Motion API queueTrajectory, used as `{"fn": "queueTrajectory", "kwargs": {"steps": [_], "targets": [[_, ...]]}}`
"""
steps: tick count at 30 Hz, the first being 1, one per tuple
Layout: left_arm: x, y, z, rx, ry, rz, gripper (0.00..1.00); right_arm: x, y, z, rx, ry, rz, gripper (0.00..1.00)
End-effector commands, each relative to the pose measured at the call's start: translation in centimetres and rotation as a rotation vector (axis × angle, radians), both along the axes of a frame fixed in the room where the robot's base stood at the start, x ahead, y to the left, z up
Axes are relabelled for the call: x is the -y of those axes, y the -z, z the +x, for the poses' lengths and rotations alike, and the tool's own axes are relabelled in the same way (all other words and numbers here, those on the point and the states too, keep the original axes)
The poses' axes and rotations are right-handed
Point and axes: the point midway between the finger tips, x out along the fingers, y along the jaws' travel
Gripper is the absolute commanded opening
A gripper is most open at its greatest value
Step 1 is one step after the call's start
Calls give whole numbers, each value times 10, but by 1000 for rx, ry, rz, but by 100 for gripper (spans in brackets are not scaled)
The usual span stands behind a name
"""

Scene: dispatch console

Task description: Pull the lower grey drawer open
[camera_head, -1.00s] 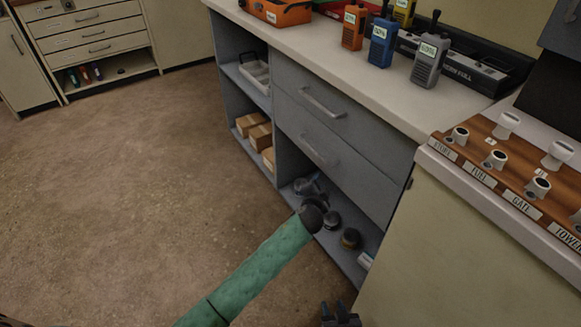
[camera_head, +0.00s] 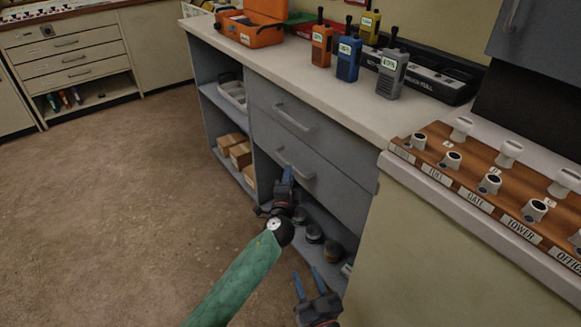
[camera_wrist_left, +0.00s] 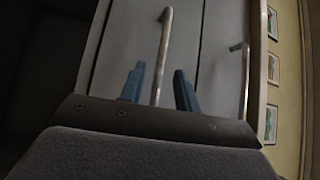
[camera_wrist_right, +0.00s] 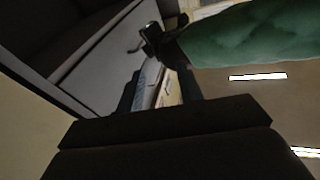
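The lower grey drawer (camera_head: 338,192) is closed in the cabinet under the counter, with a metal bar handle (camera_head: 297,164). My left gripper (camera_head: 285,173) is at that handle, in front of the drawer. In the left wrist view its two blue fingers (camera_wrist_left: 158,88) stand apart, with the handle bar (camera_wrist_left: 163,50) running between them and a gap on each side. My right gripper (camera_head: 306,270) is open and empty, low in front of the cabinet's open shelf.
The upper drawer (camera_head: 335,138) is closed, with its own handle (camera_head: 294,118). Radios, including a blue one (camera_head: 348,58), stand on the counter (camera_head: 285,65). A knob panel (camera_head: 480,170) is at the right. Boxes (camera_head: 240,154) sit on a side shelf. The floor at left is clear.

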Motion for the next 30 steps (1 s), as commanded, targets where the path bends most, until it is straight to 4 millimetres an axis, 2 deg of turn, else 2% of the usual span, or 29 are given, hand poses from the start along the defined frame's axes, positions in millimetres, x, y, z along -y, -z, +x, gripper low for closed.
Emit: {"fn": "queueTrajectory", "kwargs": {"steps": [3, 9, 15, 22, 23, 27, 28, 30], "targets": [[3, -2, 17, 0, 0, 0, 33, 0, -3, 0, 9, 0, 2, 36], [6, -5, 38, -1, 0, -1, 33, 0, -9, 1, 28, 2, 6, 36], [7, -5, 46, -2, 1, -2, 33, 1, -13, 1, 38, 3, 9, 36], [7, -6, 47, -2, 0, -2, 33, 1, -14, 2, 39, 2, 9, 36], [7, -6, 47, -2, 0, -2, 31, 1, -14, 2, 39, 2, 9, 36], [7, -6, 47, -1, -1, -2, 3, 0, -13, 2, 38, 2, 9, 36], [7, -6, 47, -2, 0, -2, 0, 0, -13, 2, 37, 2, 8, 36], [7, -6, 47, -2, 0, -2, 0, 0, -13, 1, 37, 2, 8, 36]]}}
